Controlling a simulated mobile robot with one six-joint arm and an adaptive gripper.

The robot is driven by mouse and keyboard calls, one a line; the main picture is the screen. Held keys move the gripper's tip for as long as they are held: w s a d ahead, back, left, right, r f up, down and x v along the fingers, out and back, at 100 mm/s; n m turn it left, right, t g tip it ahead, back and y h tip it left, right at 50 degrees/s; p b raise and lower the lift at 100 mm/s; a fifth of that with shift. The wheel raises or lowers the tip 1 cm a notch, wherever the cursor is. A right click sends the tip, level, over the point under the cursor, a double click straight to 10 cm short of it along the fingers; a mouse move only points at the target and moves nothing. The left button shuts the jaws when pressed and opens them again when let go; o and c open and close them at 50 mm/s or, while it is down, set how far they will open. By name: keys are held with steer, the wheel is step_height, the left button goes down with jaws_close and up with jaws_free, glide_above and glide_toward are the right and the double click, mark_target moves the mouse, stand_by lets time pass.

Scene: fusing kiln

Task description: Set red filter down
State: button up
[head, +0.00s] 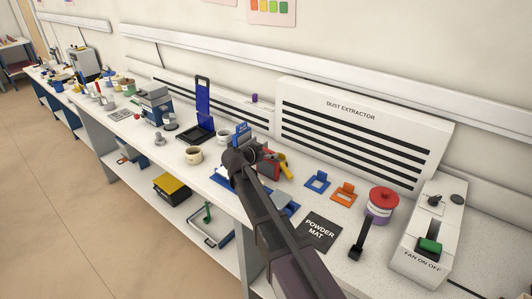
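My arm reaches up from the bottom centre over the bench, and its dark end (242,160) is above the bench's front half. The fingers of my gripper are hidden or too small to make out. A red object (269,169) shows just right of the arm's end, partly hidden by it. I cannot tell whether it is the red filter, or whether it is held or rests on the bench. A blue square frame (317,181) and an orange square frame (344,193) lie flat on the bench to its right.
A black powder mat (319,232) lies right of my arm. Beyond it are a red-lidded jar (383,202), a black-ended tool (357,248) and a fan switch box (430,240). The dust extractor (355,135) stands behind. Cups (194,155) and a blue upright stand (203,105) are left.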

steer(key=shift+r, duration=0.2)
stand_by(0.4)
steer(key=shift+s+a+r+p, duration=0.1)
steer(key=shift+s+p, duration=0.05)
steer(key=shift+p, duration=0.15)
steer(key=p+v, duration=0.4)
steer(key=v, duration=0.7)
steer(key=shift+s+a, duration=0.15)
steer(key=shift+a, duration=0.05)
steer(key=shift+r, duration=0.1)
